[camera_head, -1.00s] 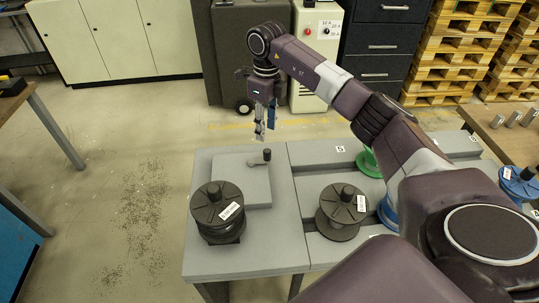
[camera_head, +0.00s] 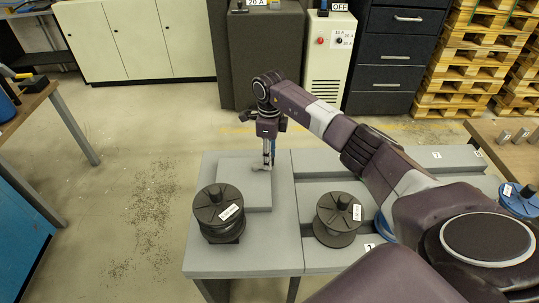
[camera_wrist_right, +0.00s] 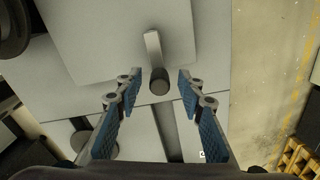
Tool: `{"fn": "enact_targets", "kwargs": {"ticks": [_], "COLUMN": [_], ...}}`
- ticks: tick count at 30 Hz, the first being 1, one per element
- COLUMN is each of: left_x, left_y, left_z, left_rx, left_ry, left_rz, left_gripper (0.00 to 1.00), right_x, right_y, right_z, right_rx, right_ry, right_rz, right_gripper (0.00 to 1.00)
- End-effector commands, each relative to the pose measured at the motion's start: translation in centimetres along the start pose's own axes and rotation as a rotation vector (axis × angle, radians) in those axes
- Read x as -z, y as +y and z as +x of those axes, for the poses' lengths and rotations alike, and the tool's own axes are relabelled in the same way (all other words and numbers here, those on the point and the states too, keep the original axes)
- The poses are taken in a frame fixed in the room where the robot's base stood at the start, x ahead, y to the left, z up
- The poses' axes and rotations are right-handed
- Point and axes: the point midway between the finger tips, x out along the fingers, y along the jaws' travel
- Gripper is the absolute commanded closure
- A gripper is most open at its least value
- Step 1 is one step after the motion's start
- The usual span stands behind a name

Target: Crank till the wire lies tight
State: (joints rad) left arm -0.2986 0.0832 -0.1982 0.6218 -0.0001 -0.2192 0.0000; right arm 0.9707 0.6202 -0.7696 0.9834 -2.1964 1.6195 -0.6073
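The crank (camera_wrist_right: 152,45) is a short grey lever with a dark round knob (camera_wrist_right: 159,82), on top of a flat grey block. In the head view the crank (camera_head: 257,168) is partly hidden by my right gripper (camera_head: 268,163). In the right wrist view, my right gripper (camera_wrist_right: 160,75) is open, with its fingers on both sides of the knob and gaps between. A labelled black spool (camera_head: 218,213) stands in front of the block. I cannot make out any wire. My left gripper is not in view.
The block (camera_head: 236,172) sits on a grey bench (camera_head: 257,250). A second black spool (camera_head: 338,219) stands to the right, and a blue spool (camera_head: 519,198) at the far right. Floor is clear left of the bench.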

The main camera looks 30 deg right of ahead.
Motion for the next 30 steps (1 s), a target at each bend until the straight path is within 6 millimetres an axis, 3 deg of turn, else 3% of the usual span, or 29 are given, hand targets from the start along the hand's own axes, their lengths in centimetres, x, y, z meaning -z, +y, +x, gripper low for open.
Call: {"fn": "enact_targets", "kwargs": {"ticks": [7, 17, 30], "left_x": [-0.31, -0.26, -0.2], "left_y": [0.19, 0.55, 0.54], "left_z": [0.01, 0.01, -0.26], "left_rx": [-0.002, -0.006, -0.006], "left_ry": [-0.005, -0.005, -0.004], "left_rz": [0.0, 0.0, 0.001], "left_gripper": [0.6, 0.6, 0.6], "right_x": [-0.01, -0.01, 0.12], "right_y": [0.01, 0.0, 0.38], "right_z": [0.11, 0.07, -0.02], "right_rx": [0.0, 0.0, 0.0], "right_ry": [0.0, 0.0, 0.0], "right_rz": [0.0, 0.001, 0.083], "right_gripper": [0.66, 1.0, 1.0]}}
